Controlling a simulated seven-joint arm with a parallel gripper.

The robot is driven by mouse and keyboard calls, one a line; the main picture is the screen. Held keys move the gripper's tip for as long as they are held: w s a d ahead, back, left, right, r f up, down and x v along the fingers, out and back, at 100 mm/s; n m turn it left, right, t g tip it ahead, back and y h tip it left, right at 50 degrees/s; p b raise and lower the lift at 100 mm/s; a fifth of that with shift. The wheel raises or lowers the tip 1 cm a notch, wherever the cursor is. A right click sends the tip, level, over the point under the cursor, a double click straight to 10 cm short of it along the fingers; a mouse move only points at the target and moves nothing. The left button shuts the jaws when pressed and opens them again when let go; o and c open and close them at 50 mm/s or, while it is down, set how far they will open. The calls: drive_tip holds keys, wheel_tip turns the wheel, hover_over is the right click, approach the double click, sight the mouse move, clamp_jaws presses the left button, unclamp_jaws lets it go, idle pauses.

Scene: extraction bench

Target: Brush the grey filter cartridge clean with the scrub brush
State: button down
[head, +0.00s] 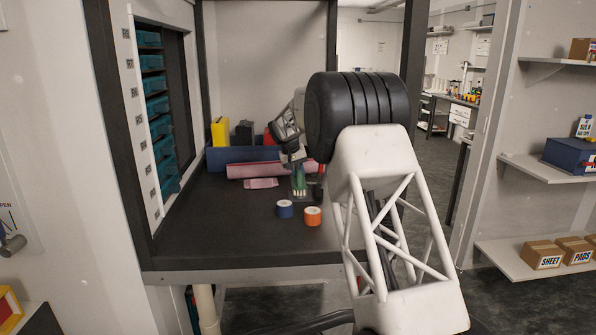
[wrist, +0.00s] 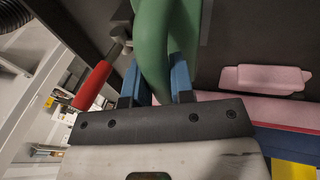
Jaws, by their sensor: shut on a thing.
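My gripper (head: 297,163) is over the bench top, pointing down, and is partly hidden behind my own arm in the head view. In the wrist view its two blue fingers (wrist: 157,83) are shut on a thick green looped handle, which I take to be the scrub brush (wrist: 153,40). In the head view the green brush (head: 299,178) hangs under the gripper with pale bristles at its lower end. I cannot tell if the bristles touch anything. I cannot clearly make out the grey filter cartridge; a dark grey shape (head: 318,190) stands just right of the brush, partly hidden.
A blue tape roll (head: 284,208) and an orange tape roll (head: 312,216) stand in front. A red-handled fitting (wrist: 93,86) is close by. The bench's front left is clear.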

idle(0.4)
drive_tip(key=shift+w, duration=1.25)
drive_tip(key=shift+r, duration=0.1)
drive_tip(key=shift+r, duration=3)
drive_tip(key=shift+f, duration=0.1)
